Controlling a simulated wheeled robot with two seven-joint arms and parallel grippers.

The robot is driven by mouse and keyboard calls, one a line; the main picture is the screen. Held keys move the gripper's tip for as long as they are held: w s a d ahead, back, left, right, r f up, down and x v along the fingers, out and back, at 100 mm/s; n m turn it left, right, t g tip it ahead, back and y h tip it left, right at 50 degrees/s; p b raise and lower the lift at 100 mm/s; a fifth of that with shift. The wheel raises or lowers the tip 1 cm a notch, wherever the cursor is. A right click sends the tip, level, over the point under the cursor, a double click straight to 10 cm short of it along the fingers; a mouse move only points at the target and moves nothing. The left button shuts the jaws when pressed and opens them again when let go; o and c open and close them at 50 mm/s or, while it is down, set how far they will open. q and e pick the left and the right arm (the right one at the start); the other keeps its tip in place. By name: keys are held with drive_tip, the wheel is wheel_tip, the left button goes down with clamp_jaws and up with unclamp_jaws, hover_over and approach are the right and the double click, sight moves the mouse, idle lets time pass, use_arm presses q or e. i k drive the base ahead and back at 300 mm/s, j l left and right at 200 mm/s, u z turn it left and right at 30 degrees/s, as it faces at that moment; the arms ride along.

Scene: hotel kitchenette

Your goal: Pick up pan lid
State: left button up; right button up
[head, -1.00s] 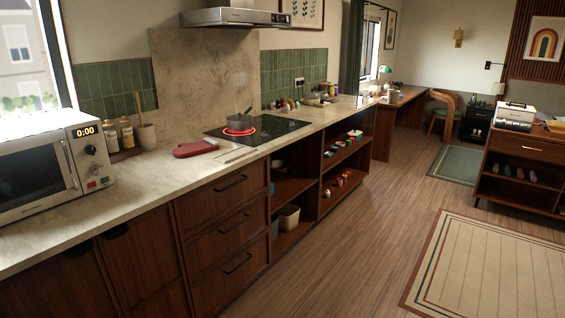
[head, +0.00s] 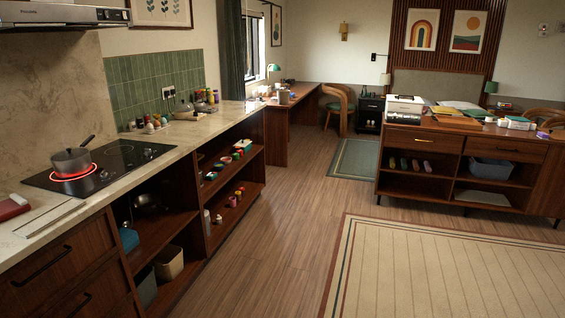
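A small grey saucepan (head: 72,160) with a dark handle stands on the black cooktop (head: 118,160) in the head view, on a burner that glows red. I cannot make out for sure whether a lid is on it. A metallic, bowl-like piece of cookware (head: 146,200) sits in the shaded open shelf under the counter. It is too dark to tell whether it has a lid. No separate pan lid can be clearly picked out. Neither of my grippers is in view.
The counter (head: 222,121) runs along the left, with bottles (head: 204,99) by the green tiles and a red item (head: 12,207) at the left edge. A cabinet (head: 432,144) stands at the right. The wooden floor (head: 285,225) and beige rug (head: 440,270) are clear.

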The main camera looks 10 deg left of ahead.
sight(72, 153)
drive_tip(key=i+l+u, duration=0.15)
drive_tip(key=i, duration=0.55)
drive_tip(key=i+l+u, duration=0.15)
drive_tip(key=i, duration=0.6)
drive_tip(key=i+l+u, duration=0.25)
drive_tip(key=i+u, duration=0.2)
drive_tip(key=i+l+u, duration=0.95)
drive_tip(key=i+l, duration=0.05)
drive_tip(key=l, duration=0.05)
